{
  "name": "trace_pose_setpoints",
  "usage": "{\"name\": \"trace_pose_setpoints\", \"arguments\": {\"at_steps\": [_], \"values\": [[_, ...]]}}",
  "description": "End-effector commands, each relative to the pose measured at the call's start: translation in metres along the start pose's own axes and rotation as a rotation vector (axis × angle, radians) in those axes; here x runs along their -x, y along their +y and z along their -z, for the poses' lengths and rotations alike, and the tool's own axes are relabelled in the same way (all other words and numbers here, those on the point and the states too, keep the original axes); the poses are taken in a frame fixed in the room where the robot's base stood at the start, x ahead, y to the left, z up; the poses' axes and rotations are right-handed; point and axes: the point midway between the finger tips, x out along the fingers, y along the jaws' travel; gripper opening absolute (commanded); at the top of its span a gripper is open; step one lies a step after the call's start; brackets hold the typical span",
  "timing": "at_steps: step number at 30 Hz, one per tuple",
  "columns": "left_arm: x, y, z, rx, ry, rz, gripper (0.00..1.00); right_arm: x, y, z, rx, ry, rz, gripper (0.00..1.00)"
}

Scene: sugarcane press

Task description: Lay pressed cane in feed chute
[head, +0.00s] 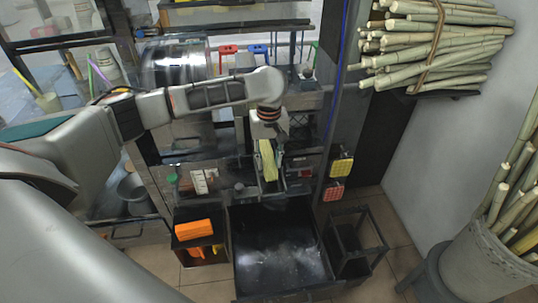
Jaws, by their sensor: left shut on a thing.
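The pressed cane (268,160) is a flat yellow-green strip in the middle of the head view. My left gripper (267,137) points down and is shut on its upper end, so the strip hangs below the fingers. The strip is in front of the dark metal press frame, beside what looks like the feed chute (294,183). I cannot tell whether the strip touches the chute. The fingers are small and partly hidden by the wrist. My right gripper is not in view.
A black tray (280,278) lies below the press. A dark bin (203,262) with orange items stands left of it, an open black frame stand (349,265) right. Yellow (341,167) and red pads hang on the post. Cane bundles (435,45) fill the right side.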

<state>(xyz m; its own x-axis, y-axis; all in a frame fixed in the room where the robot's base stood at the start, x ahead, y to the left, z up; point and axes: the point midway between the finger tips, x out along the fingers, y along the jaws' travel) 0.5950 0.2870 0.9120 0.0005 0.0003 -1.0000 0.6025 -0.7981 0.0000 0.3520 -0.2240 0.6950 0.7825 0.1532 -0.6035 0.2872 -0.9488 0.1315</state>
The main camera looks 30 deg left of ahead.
Motion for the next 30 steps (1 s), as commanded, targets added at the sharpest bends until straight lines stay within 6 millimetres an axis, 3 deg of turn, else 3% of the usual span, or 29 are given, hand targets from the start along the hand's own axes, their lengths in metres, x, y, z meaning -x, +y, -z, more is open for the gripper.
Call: {"name": "trace_pose_setpoints", "arguments": {"at_steps": [12, 13, 15, 25, 30], "values": [[-0.004, 0.000, 0.000, -0.001, -0.001, -0.001, 0.05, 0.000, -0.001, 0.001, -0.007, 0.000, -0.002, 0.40], [-0.004, 0.000, 0.000, -0.001, 0.000, -0.001, 0.34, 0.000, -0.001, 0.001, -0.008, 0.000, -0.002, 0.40], [-0.004, 0.000, 0.000, -0.001, 0.000, -0.001, 0.49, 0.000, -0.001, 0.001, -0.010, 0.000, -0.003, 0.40], [-0.004, 0.000, 0.000, 0.000, -0.001, 0.000, 0.49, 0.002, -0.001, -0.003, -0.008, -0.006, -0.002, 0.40], [0.011, 0.000, 0.001, -0.001, 0.001, -0.001, 0.49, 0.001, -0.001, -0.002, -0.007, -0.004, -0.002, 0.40]]}}
